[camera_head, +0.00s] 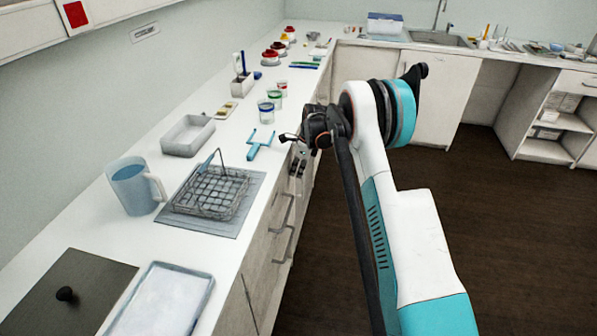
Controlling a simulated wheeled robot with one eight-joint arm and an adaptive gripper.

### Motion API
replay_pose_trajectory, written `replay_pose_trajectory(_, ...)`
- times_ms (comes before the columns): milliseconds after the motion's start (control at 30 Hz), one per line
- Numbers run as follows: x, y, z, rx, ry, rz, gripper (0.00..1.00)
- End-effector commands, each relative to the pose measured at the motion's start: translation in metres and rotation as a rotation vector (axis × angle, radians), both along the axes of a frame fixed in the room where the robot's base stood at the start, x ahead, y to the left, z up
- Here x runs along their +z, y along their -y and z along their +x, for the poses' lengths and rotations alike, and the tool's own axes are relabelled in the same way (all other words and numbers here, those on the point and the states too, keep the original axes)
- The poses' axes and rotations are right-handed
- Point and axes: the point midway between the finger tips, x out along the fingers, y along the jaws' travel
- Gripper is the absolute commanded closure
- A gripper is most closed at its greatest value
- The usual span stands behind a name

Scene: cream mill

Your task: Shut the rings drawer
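Below the long white counter is a row of pale drawer fronts (262,238) with grey bar handles. More handles (297,168) show on the front just below my gripper. I cannot read any label, so I cannot tell which one is the rings drawer. No drawer clearly stands out from the cabinet; my arm covers part of the fronts. My gripper (291,138) is at the counter's front edge, above those handles and beside the blue forked tool. It is small and dark here, and I cannot tell whether its fingers are open or shut.
On the counter are a blue mug (133,187), a wire basket (214,192) on a grey mat, a grey tray (188,135), a blue forked tool (261,145) and several small cups. A sink counter (440,40) runs along the back. The dark floor (480,200) on the right is clear.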

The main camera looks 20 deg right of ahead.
Motion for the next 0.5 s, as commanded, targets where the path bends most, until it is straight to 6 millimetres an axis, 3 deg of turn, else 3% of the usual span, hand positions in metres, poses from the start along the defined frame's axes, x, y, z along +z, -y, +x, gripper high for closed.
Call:
replay_pose_trajectory(267, 0.001, 0.003, -0.001, 0.002, 0.004, 0.004, 1.00)
replay_pose_trajectory(467, 0.000, 0.034, -0.014, 0.002, 0.002, 0.002, 1.00)
replay_pose_trajectory(500, 0.007, 0.037, -0.017, 0.004, 0.002, 0.003, 1.00)
